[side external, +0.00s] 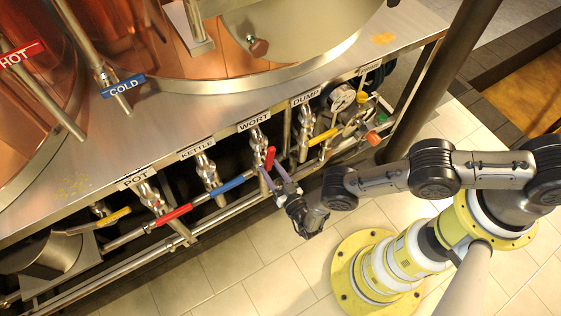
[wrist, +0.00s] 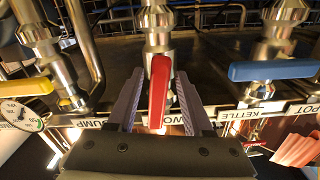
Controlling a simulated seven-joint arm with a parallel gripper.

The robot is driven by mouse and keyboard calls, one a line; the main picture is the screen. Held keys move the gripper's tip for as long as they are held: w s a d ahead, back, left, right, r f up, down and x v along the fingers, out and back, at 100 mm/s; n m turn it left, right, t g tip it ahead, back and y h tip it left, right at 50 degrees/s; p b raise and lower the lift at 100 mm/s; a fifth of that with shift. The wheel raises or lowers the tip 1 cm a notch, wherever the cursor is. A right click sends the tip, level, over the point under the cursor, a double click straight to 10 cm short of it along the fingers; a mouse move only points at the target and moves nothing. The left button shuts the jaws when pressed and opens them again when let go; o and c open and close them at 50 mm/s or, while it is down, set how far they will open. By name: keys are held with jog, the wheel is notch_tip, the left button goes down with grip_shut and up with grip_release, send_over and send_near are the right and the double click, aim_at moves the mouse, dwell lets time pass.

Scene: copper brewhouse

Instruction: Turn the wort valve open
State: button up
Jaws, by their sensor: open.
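The wort valve (side external: 257,142) is a steel valve under the WORT label, on the front of the brewing bench. Its short red lever handle (side external: 270,157) also shows in the wrist view (wrist: 159,92), upright in the picture's middle. My gripper (side external: 274,176) is at this handle, with its two grey ridged fingers apart. In the wrist view, the handle stands between the fingers, with a visible gap on each side, so the gripper (wrist: 158,76) is open around it without clear contact. The far end of the handle, near the palm, is partly hard to make out.
The kettle valve's blue lever (side external: 227,187) and the dump valve's yellow lever (side external: 322,137) flank the wort valve. The pot valve's red lever (side external: 174,215) lies further left. A pressure gauge (side external: 342,97) sits right of DUMP. A steel rail (side external: 130,262) runs low along the front.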

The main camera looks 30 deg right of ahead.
jog(key=shift+s, duration=3)
